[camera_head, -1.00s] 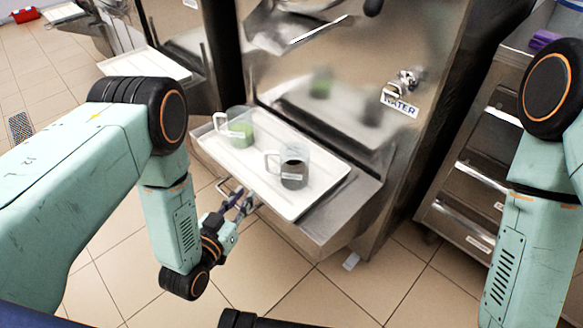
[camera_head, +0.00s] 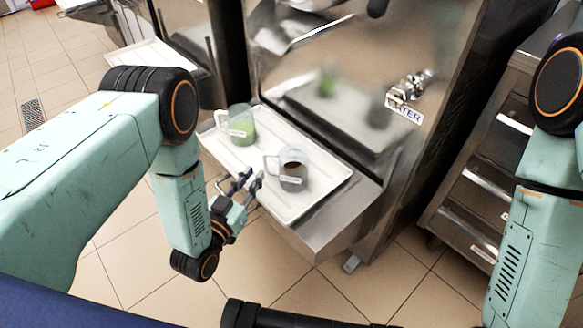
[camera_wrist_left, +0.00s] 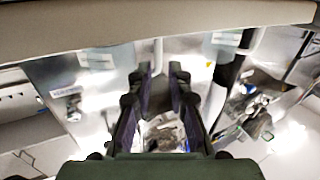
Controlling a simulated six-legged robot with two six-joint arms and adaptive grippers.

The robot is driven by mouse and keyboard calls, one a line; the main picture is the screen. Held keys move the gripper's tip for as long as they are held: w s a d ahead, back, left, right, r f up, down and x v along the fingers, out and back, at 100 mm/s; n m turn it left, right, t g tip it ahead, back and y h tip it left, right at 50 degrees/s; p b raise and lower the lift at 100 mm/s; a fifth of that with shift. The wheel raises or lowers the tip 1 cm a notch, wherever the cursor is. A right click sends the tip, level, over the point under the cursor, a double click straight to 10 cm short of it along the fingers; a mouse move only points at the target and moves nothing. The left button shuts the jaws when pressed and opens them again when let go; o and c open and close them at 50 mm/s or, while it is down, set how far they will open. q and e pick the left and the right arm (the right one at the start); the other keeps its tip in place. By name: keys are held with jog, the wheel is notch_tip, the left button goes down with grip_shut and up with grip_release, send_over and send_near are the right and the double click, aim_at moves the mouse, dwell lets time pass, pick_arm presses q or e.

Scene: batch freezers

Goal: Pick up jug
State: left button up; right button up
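Two clear jugs stand upright on a white tray (camera_head: 222,149). One jug (camera_head: 240,126) holds something green and is at the left. The other jug (camera_head: 293,168) holds something dark brown, has a pale label and is nearer the middle, its handle to the left. My left gripper (camera_head: 246,182) is at the tray's front edge, left of and slightly below the dark jug, apart from both jugs. Its fingers are spread and empty; they also show apart in the left wrist view (camera_wrist_left: 161,78). My right arm shows at the right, but its gripper is out of view.
The tray sits on a steel shelf (camera_head: 328,230) on the front of a steel freezer with a water tap (camera_head: 412,86). A steel drawer cabinet (camera_head: 478,188) stands at the right. Open tiled floor lies before the shelf.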

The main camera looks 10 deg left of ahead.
aim_at(266, 168)
pick_arm(q)
jog(key=b+x, duration=0.2)
jog(key=x, duration=0.4)
jog(key=shift+w+d, duration=0.2)
jog(key=shift+c, duration=0.2)
grip_shut()
dwell(0.4)
